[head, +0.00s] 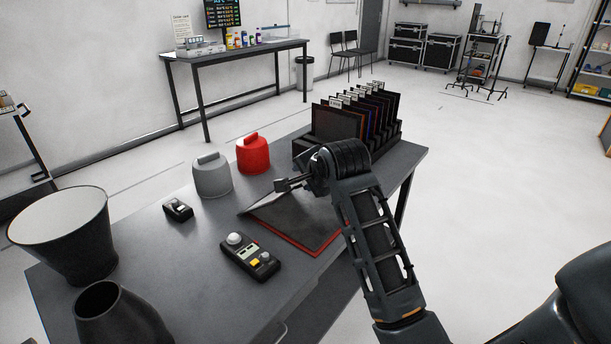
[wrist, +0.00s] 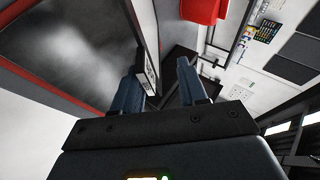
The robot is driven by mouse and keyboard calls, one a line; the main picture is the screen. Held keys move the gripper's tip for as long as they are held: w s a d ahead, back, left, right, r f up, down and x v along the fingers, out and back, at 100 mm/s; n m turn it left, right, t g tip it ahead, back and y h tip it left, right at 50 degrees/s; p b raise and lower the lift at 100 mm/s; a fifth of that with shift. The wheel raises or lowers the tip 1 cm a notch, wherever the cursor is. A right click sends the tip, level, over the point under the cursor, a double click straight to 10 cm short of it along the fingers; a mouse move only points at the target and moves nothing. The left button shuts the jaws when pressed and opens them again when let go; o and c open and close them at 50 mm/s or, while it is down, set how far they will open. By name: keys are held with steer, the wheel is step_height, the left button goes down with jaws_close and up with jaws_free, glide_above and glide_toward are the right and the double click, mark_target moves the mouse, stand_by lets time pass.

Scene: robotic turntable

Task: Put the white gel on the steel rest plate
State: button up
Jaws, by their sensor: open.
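The steel rest plate is a dark grey panel with a red border (head: 316,255) on the table, partly hidden by my arm in the head view. A framed, cloudy grey-white sheet, apparently the white gel (wrist: 75,45), lies over the red-edged area in the wrist view. I cannot tell whether it is flat or slightly tilted. Its pale printed tab (wrist: 147,72) is beside the left finger, between the jaws. My gripper (wrist: 163,75) is open, with its fingers apart around the tab. In the head view my gripper (head: 280,186) is low over the plate's far left part.
A rack of framed gels (head: 345,150) stands behind my gripper. A red canister (head: 253,155) and a grey canister (head: 212,177) stand to its left. A control box (head: 250,256), a small meter (head: 178,210) and two dark cones (head: 65,240) occupy the table's left and front.

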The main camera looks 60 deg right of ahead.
steer(key=v, duration=0.7)
steer(key=shift+s+a+r, duration=0.2)
steer(key=shift+s+r, duration=0.05)
stand_by(0.6)
